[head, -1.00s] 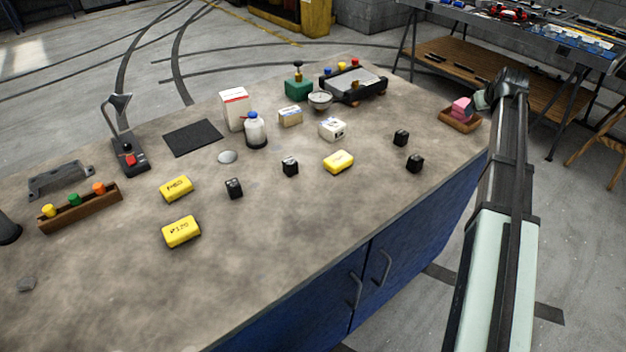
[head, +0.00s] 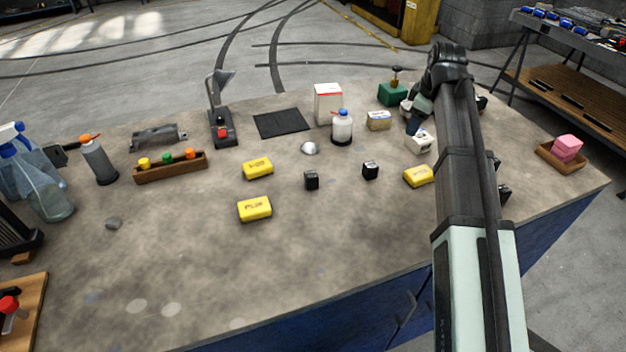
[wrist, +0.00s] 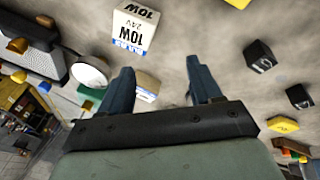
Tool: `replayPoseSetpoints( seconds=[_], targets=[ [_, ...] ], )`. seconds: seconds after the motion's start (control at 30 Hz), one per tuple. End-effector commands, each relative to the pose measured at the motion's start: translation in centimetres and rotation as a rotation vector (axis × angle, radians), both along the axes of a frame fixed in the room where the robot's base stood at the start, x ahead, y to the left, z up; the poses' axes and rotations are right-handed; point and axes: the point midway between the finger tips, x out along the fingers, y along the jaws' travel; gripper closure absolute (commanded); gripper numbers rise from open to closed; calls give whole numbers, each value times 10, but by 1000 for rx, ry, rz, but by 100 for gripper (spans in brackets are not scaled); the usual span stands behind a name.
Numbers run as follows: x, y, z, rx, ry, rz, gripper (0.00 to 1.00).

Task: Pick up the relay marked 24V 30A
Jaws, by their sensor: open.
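Several small black cube-shaped relays stand on the bench. In the head view one (head: 311,180) is near the middle and one (head: 370,170) is to its right. The wrist view shows two black cubes (wrist: 260,56) (wrist: 299,96) at the right. Their markings are too small to read, so I cannot tell which is 24V 30A. My gripper (wrist: 160,68) is open and empty above the bench.
Yellow blocks (head: 257,168) (head: 254,208) (head: 418,176) lie near the cubes. A blue-capped bottle (head: 342,128), a white carton (head: 327,104) and a cream box (head: 378,121) stand behind. A wooden tray (head: 549,158) holds a pink block at right.

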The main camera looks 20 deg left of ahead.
Motion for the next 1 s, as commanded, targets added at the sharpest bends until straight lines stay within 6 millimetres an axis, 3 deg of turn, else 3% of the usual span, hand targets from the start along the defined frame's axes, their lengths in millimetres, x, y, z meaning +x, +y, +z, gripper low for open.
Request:
replayPoseSetpoints(
  seconds=[0.03,0.2,0.5,0.73,1.0],
  targets=[
    [-15,22,3,-16,13,60,36],
    [-64,81,10,-75,57,257,36],
    [-159,165,25,-175,130,597,36],
    [-213,199,34,-228,168,776,36],
    [-230,208,28,-245,184,832,36]
  ],
)
